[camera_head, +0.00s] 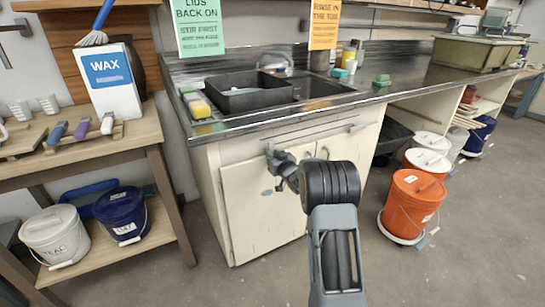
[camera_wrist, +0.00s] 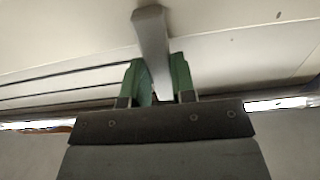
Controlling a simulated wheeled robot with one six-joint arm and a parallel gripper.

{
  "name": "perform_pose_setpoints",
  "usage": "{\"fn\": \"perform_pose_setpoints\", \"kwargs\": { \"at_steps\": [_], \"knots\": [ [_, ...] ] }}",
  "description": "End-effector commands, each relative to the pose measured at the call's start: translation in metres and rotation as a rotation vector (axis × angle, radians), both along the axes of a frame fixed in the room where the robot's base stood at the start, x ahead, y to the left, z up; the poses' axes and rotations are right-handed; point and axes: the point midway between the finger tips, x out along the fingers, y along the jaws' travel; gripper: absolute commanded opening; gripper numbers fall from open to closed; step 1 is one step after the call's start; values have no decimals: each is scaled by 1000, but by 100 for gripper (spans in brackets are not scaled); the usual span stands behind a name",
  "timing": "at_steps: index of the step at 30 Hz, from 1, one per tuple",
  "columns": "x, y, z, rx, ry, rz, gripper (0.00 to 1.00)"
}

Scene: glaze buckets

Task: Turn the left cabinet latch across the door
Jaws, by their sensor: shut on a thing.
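The cabinet under the sink has pale cream doors, and the left door (camera_head: 250,215) looks closed. My gripper (camera_head: 275,158) is at the top of this door, just below the counter. In the wrist view the green fingertips of my gripper (camera_wrist: 158,72) stand on both sides of a grey bar-shaped latch (camera_wrist: 151,35) and are shut on it.
My arm covers part of the right door. The metal sink counter (camera_head: 350,97) overhangs the cabinet. An orange bucket (camera_head: 412,205) and white-lidded buckets stand on the right. A wooden shelf table (camera_head: 90,150) stands on the left. The floor before the left door is clear.

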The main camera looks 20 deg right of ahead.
Motion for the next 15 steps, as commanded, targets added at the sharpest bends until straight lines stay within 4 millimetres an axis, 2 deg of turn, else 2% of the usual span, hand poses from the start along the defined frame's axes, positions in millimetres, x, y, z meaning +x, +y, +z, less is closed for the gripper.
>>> {"fn": "perform_pose_setpoints", "kwargs": {
  "at_steps": [3, 4, 6, 12, 15],
  "knots": [
    [0, 0, -2, 5, 4, -1, 1],
    [0, 0, -2, 5, 4, 0, 25],
    [0, 0, -2, 4, 3, 0, 32],
    [0, 0, -1, 2, 2, 0, 50],
    [0, 0, -1, 1, 1, 0, 50]
  ]
}}
